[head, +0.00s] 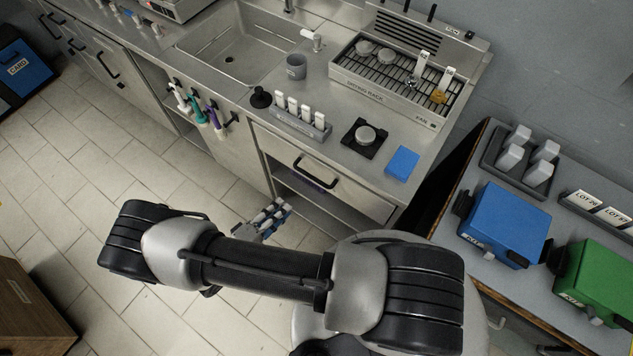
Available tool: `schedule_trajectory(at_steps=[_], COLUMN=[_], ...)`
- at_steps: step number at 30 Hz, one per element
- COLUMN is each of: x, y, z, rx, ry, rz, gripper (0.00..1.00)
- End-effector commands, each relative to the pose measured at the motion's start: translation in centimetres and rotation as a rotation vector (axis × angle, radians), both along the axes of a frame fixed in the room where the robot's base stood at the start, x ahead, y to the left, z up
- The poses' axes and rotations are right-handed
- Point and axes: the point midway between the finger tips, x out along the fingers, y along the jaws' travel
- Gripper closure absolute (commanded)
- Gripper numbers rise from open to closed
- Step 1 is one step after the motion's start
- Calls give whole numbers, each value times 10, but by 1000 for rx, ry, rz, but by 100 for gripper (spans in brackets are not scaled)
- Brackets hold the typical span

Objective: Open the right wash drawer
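The right wash drawer (345,188) is a pale metal front below the right part of the wash counter, and it looks closed. Its black bar handle (316,174) sits near the middle of the front. My gripper (276,212) shows only in part beyond my forearm, low in front of the cabinet. It appears apart from the handle, below and left of it in the picture. My arm hides part of it, and its finger opening is too small to make out.
The counter holds a sink (235,50), grey cup (296,66), vial rack (300,117), drying rack (395,75) and blue sponge-like block (402,163). Coloured brushes (198,108) hang left of the drawer. A side bench with a blue box (503,222) stands right.

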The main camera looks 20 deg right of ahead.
Motion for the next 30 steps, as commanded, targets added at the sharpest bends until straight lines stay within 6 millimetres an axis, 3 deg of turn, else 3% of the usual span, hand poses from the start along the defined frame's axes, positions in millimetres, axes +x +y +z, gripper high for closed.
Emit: schedule_trajectory(at_steps=[3,11,30], x=[-6,4,79], y=[-2,-18,-123], z=[-16,-25,-52], rx=[-21,-26,-24], ry=[-21,-30,-30], rz=[53,65,62], gripper=[80,80,80])
